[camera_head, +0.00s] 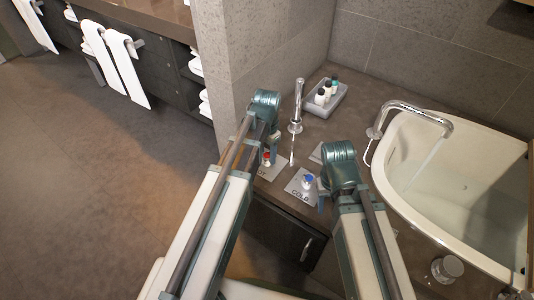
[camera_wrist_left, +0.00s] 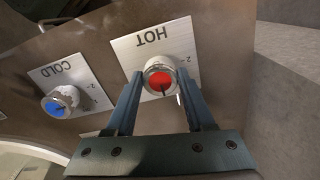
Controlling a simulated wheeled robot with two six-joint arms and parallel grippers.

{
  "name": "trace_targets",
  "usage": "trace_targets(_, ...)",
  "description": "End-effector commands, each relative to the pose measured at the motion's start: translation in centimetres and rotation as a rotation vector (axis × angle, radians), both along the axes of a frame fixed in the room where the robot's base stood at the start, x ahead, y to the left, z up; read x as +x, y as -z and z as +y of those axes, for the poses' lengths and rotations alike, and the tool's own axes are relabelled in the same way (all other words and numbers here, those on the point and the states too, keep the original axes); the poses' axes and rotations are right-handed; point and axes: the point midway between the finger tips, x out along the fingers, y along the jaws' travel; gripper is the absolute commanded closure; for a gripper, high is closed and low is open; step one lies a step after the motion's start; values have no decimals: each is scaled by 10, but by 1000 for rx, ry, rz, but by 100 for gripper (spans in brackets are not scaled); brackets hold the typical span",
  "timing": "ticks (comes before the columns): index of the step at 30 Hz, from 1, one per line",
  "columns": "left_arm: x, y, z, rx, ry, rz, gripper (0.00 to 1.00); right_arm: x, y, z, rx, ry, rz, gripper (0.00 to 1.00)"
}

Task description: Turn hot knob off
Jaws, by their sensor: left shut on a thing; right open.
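The hot knob (camera_wrist_left: 160,80) is a silver cylinder with a red cap on a metal plate marked HOT, seen upside down in the left wrist view. My left gripper (camera_wrist_left: 160,92) is shut on it, one finger on each side. In the head view the red hot knob (camera_head: 266,158) shows small beside my left gripper (camera_head: 268,150), partly hidden by the arm. The cold knob (camera_head: 307,181) has a blue cap on a plate marked COLD; it also shows in the left wrist view (camera_wrist_left: 60,103). My right gripper (camera_head: 324,188) is open beside the COLD plate, its fingers mostly hidden.
A chrome faucet (camera_head: 296,105) stands behind the knobs. A tray (camera_head: 326,101) of small bottles is at the back. A white tub (camera_head: 450,190) with a running spout (camera_head: 410,107) is at the right. A tiled wall (camera_head: 232,60) rises at the left.

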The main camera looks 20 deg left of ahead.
Motion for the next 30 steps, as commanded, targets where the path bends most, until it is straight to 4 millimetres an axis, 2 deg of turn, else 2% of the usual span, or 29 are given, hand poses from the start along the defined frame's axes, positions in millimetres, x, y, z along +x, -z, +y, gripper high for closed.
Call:
trace_targets(1,-2,1,0,0,0,4,100,0,0,0,0,0,0,50)
trace_targets(2,-2,1,0,0,0,4,44,0,0,0,0,0,0,50)
trace_targets(6,-1,0,0,-1,0,3,19,0,0,0,0,0,0,50)
trace_targets(7,-1,0,0,0,0,2,16,0,0,0,0,0,0,50)
trace_targets(20,0,-4,0,1,-1,1,16,0,-5,0,0,0,0,50)
trace_targets(26,0,-21,0,1,-1,1,16,0,-21,0,0,0,0,50)
trace_targets(30,0,-40,0,0,-1,1,16,0,-40,0,0,0,0,50)
